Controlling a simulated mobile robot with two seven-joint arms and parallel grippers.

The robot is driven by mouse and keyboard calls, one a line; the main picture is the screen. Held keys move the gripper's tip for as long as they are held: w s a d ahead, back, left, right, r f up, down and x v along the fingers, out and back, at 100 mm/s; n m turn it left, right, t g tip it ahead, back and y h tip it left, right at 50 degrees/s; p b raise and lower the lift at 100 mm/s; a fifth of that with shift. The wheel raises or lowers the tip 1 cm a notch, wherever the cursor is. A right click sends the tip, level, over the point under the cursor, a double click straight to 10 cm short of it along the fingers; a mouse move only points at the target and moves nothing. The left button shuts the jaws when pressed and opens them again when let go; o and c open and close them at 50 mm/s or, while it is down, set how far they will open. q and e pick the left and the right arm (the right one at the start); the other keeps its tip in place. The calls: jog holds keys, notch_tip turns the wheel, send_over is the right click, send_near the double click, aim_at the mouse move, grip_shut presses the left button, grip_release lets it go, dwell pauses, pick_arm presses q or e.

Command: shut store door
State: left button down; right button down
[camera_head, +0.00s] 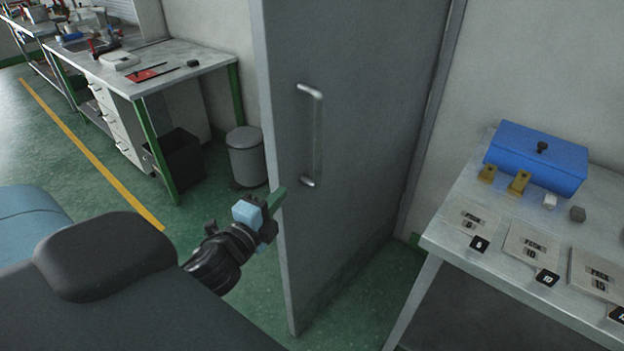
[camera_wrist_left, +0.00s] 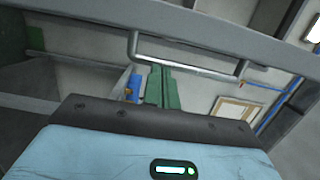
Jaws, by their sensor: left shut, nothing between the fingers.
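The grey store door (camera_head: 350,130) stands open in the middle of the head view, its free edge toward me and a vertical metal bar handle (camera_head: 317,135) on its visible face. My left gripper (camera_head: 278,199), with green fingers and a pale blue block on its wrist, is shut and empty at the door's free edge, below the handle's height in the picture. I cannot tell whether it touches the door. My right gripper is not in view.
A table (camera_head: 440,235) with a blue box (camera_head: 537,158) and numbered plates stands right of the door. Left are a grey bin (camera_head: 246,158), a black bin (camera_head: 178,160) and a workbench (camera_head: 190,62). Green floor lies open left of the door, with a yellow line (camera_head: 90,150).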

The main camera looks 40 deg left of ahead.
aim_at(300, 170)
pick_arm(q)
jog(key=w, duration=0.6)
jog(key=w+a+p, duration=0.1)
jog(key=w, duration=0.3)
jog(key=shift+w+a, duration=0.1)
jog(key=shift+a, duration=0.15)
dwell(0.3)
